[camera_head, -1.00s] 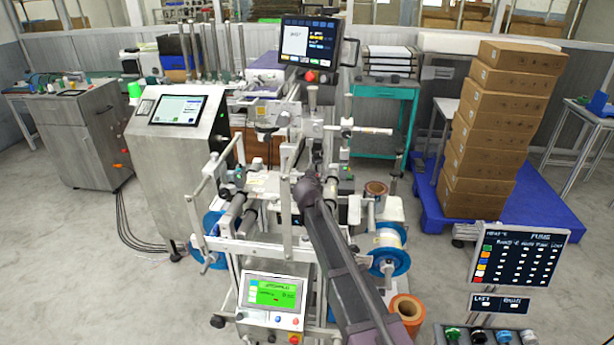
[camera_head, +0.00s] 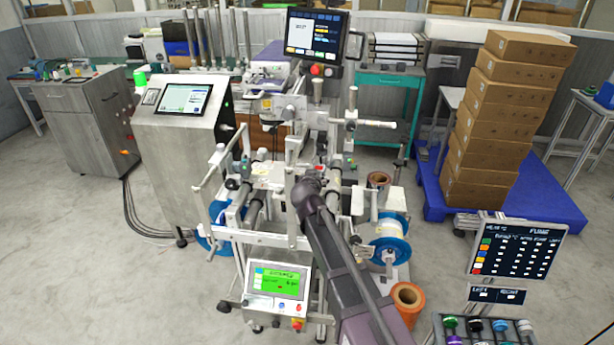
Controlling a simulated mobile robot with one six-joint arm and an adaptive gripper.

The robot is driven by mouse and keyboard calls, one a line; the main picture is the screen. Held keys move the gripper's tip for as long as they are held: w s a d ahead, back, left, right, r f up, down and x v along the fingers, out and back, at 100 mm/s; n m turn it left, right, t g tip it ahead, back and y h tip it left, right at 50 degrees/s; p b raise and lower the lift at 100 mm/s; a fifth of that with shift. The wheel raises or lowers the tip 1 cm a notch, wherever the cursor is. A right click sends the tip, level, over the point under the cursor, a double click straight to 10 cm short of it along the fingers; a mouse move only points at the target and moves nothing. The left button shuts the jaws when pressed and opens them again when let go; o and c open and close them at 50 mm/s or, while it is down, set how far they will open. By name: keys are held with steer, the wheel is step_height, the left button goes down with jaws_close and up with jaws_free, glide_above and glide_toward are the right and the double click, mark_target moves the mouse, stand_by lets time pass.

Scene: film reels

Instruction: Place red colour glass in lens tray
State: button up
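I see no red colour glass that I can pick out in this view. A tray-like holder (camera_head: 437,333) at the bottom right corner is cut off by the frame edge. It holds several small round capped pieces, among them a green one (camera_head: 450,322) and a blue one (camera_head: 524,326). I cannot tell whether this holder is the lens tray. My dark arm rises from the bottom middle to a rounded joint in front of the machine. My gripper is not visible.
A film-reel machine (camera_head: 270,240) with blue-rimmed reels (camera_head: 389,249) stands right ahead, close to my arm. An orange roll (camera_head: 407,298) sits on the floor. A dark display board (camera_head: 517,255) stands at right. Stacked cartons (camera_head: 490,130) rest on a blue pallet (camera_head: 550,205).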

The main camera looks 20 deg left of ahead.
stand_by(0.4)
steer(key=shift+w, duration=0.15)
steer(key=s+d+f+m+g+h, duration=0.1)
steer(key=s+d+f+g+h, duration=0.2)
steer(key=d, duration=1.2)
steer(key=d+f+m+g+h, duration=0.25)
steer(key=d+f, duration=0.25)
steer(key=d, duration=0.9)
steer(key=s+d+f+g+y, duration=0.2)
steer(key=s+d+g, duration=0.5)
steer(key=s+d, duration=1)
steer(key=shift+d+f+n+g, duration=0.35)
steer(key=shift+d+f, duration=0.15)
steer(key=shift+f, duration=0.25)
